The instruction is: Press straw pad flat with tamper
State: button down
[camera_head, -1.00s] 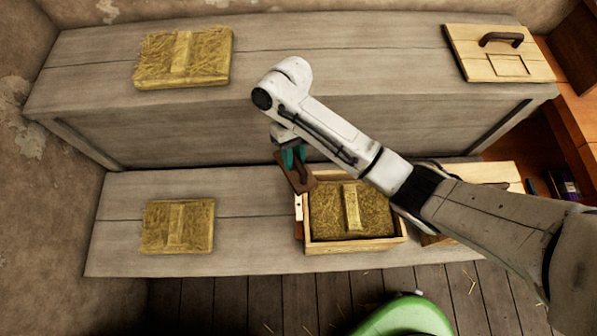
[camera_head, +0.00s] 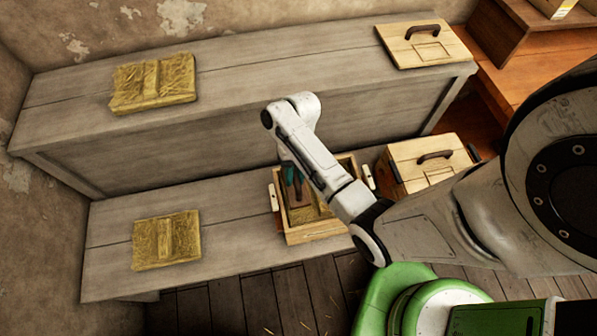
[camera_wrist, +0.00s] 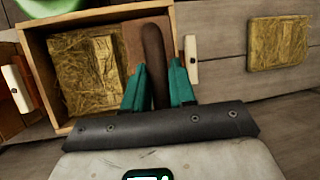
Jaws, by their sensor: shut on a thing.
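An open wooden box (camera_head: 291,236) stands on the lower bench and holds a straw pad (camera_head: 316,213) with a pale raised strip. In the wrist view the pad (camera_wrist: 88,75) shows inside the box (camera_wrist: 110,14). My gripper (camera_head: 291,182) is shut on the dark handle of the tamper (camera_head: 300,196). In the wrist view my teal fingers (camera_wrist: 157,78) sit either side of that handle (camera_wrist: 153,52). The tamper's brown plate (camera_wrist: 134,45) is inside the box outline, over one end of the pad. I cannot tell whether it touches the pad. My arm hides part of the box.
Loose straw pads lie on the upper bench (camera_head: 153,83) and lower bench (camera_head: 167,240). A lid with a dark handle (camera_head: 424,44) lies on the upper bench. A lidded box (camera_head: 428,165) stands right of the open box. The lower bench between loose pad and open box is clear.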

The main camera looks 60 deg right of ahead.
jog(key=shift+s+d+f, duration=0.25)
jog(key=shift+s+d, duration=0.05)
jog(key=shift+s, duration=0.2)
jog(key=shift+f, duration=0.6)
jog(key=shift+f+b, duration=2.65)
jog(key=shift+f, duration=1.2)
jog(key=shift+s+f, duration=0.1)
jog(key=shift+f, duration=0.35)
notch_tip(320, 180, up, 5)
jog(key=p, duration=0.5)
jog(key=shift+r+p, duration=0.15)
jog(key=shift+p, duration=0.15)
jog(key=shift+r, duration=2.35)
